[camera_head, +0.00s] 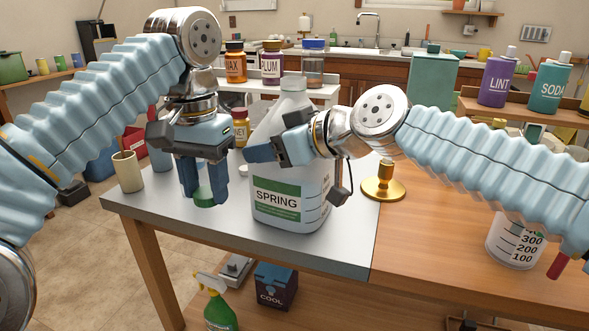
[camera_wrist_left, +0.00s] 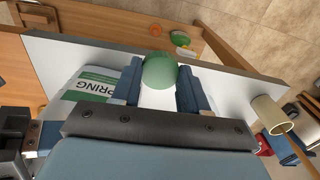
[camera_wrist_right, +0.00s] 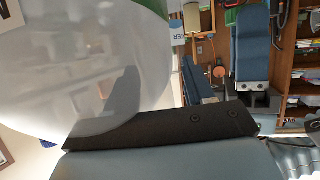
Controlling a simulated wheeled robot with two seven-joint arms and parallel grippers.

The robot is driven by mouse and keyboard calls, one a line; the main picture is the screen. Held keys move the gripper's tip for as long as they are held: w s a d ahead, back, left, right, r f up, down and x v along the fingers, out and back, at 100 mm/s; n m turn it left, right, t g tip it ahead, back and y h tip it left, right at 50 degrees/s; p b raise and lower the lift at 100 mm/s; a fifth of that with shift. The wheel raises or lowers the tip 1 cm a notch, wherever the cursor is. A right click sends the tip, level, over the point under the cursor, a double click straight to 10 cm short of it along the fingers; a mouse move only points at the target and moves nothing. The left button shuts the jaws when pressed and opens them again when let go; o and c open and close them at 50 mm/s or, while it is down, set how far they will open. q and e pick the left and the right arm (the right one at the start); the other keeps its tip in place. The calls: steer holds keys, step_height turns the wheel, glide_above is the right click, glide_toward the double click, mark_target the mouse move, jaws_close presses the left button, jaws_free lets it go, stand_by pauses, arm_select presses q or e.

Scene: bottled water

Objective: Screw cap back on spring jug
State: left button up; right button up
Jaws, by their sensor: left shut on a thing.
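The green cap (camera_head: 203,198) is between the fingertips of my left gripper (camera_head: 204,188), left of the jug and above the grey tabletop. The cap also shows between the fingers in the left wrist view (camera_wrist_left: 160,71). The spring jug (camera_head: 278,202) stands upright on the table, pale and translucent, with a green SPRING label. Its narrow neck at the top shows no green cap. My right gripper (camera_head: 265,149) is at the jug's upper body, fingers pointing left. In the right wrist view its fingers are apart; the jug (camera_wrist_right: 60,70) covers much of one, and a narrow gap separates it from the other.
A beige cup (camera_head: 127,172) stands at the table's left end. A brass stand (camera_head: 384,186) is right of the jug and a measuring beaker (camera_head: 512,248) further right. Jars (camera_head: 271,63) stand on a shelf behind. Grey tabletop in front of the jug is clear.

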jaws_close()
stand_by(1.3)
